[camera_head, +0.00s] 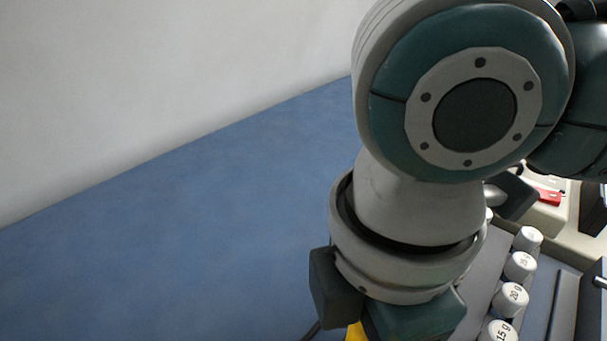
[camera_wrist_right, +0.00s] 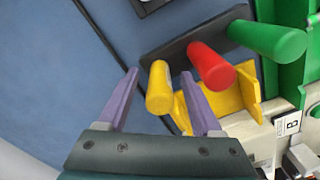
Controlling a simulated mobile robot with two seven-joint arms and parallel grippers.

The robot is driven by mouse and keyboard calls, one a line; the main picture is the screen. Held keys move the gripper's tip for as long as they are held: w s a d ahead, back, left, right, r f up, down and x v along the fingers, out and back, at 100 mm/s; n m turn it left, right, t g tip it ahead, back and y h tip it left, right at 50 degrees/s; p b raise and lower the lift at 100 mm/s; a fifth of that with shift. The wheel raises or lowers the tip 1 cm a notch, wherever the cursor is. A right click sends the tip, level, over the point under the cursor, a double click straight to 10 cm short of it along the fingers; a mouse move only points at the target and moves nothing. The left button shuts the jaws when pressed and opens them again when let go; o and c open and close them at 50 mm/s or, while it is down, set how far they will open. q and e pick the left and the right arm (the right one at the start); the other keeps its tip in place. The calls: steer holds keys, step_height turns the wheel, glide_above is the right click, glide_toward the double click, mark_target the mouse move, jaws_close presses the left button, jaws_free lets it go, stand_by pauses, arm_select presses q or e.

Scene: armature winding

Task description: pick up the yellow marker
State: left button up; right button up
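In the right wrist view, the yellow marker (camera_wrist_right: 158,92) stands out from a dark holder (camera_wrist_right: 168,48), its rounded end toward the camera. My right gripper (camera_wrist_right: 160,73) has two purple fingers spread wide, one on each side of the yellow marker in the picture. Gaps show on both sides, and the fingers are not closed on it. A red marker (camera_wrist_right: 210,66) and a green marker (camera_wrist_right: 268,38) stand in the same row, to the right. In the head view my right arm hides this area, and its fingers are out of sight. My left gripper is in neither view.
A yellow bracket (camera_wrist_right: 240,95) lies close beside the right finger. Green parts (camera_wrist_right: 300,78) and a white block labelled B (camera_wrist_right: 288,125) stand further right. In the head view, several white weights (camera_head: 511,299) stand right of my arm. The blue tabletop (camera_head: 170,240) is clear at left.

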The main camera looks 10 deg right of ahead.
jaws_close()
stand_by(0.3)
steer(key=shift+r, duration=0.15)
